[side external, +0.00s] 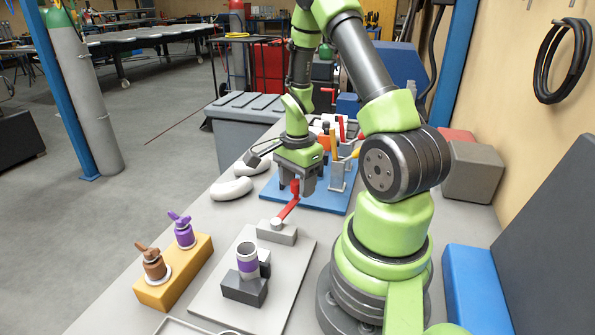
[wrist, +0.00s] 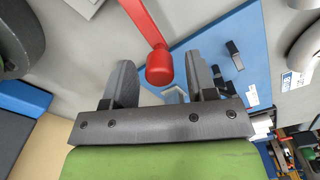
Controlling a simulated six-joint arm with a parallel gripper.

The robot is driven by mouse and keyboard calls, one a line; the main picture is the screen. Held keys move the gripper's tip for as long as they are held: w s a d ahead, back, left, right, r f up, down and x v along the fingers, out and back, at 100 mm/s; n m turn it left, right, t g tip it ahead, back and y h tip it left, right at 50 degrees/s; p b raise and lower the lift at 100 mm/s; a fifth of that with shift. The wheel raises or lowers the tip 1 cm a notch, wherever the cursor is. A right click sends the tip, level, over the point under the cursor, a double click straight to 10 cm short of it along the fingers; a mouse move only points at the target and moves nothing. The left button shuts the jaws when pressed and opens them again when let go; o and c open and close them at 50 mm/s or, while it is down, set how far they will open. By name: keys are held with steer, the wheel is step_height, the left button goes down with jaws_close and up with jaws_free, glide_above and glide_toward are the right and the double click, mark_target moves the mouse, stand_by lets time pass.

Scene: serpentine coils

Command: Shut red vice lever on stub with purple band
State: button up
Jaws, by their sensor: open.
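A stub with a purple band (side external: 247,266) stands upright in a dark grey vice (side external: 243,288) on a pale plate (side external: 213,299). Behind it is a light grey block (side external: 277,233) carrying the red vice lever (side external: 288,208). The lever slants up and away from the block, ending in a red knob. My gripper (side external: 296,186) is open at the knob end, pointing down. In the wrist view, the lever's red knob (wrist: 160,68) shows between the two spread fingers of my gripper (wrist: 161,72), with gaps on both sides. The stub is not visible in the wrist view.
A yellow block (side external: 184,278) with a brown and a purple winged fitting stands left of the plate. A blue board (side external: 322,201) with upright tools lies behind my gripper. White rounded coils (side external: 232,190) lie to its left. Bare table lies between coils and plate.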

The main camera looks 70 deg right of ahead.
step_height(320, 180, up, 10)
steer(key=shift+f, duration=0.2)
stand_by(0.5)
steer(key=w+a+r+n+t, duration=0.2)
steer(key=a+r+n+t, duration=0.2)
steer(key=a+r+n, duration=0.6)
steer(key=s+a+r+n+t+y, duration=0.1)
steer(key=s+a+r+n, duration=0.1)
steer(key=s+a+n, duration=0.1)
steer(key=s+a+r+n+t+y, duration=0.1)
steer(key=s+a+r+n+t, duration=0.1)
steer(key=a+n, duration=0.4)
steer(key=shift+s+a+n, duration=0.3)
steer(key=shift+s+a, duration=0.25)
steer(key=shift+a, duration=0.45)
